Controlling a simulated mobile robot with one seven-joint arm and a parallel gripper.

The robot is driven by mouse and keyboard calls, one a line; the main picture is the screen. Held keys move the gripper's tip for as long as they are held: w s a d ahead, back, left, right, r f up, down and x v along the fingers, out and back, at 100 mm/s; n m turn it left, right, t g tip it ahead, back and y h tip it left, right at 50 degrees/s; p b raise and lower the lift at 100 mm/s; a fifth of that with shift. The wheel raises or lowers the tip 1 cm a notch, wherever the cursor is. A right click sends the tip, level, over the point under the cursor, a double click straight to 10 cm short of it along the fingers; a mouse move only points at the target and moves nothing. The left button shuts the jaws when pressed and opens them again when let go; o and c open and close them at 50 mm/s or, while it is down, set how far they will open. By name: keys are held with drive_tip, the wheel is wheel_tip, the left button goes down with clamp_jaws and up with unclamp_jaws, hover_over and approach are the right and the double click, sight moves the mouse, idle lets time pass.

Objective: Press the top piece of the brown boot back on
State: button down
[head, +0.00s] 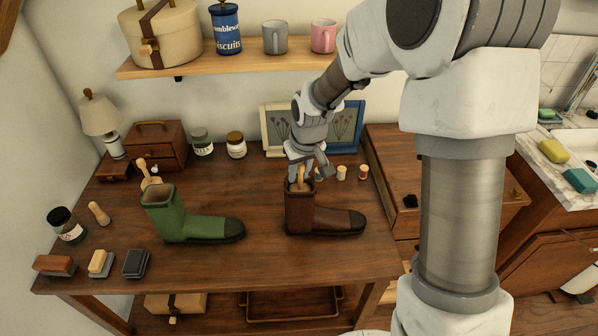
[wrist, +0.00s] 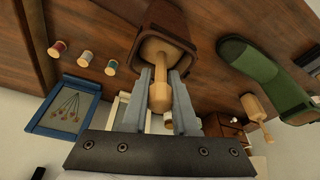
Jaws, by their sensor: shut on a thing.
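The brown boot (head: 318,220) stands upright on the table, toe to the right. Its open top (wrist: 168,12) shows at the upper middle of the wrist view. A pale wooden piece with a rounded knob (wrist: 158,52) sits at the boot's opening, its wider end toward the boot. It also shows as a small handle in the head view (head: 300,178). My gripper (head: 303,170) is above the boot shaft, shut on this piece. In the wrist view the two grey fingers (wrist: 161,88) are on either side of the knob. How deep the piece sits is hidden.
Brushes (head: 102,263) and a dark jar (head: 65,225) lie further left. Thread spools (head: 341,172) and a framed picture (head: 280,125) are behind my gripper. Table space in front is clear.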

idle(0.3)
drive_tip(key=c, duration=0.6)
unclamp_jaws()
drive_tip(key=shift+f, duration=0.1)
drive_tip(key=shift+r+p, duration=2)
drive_tip(key=shift+r, duration=1.05)
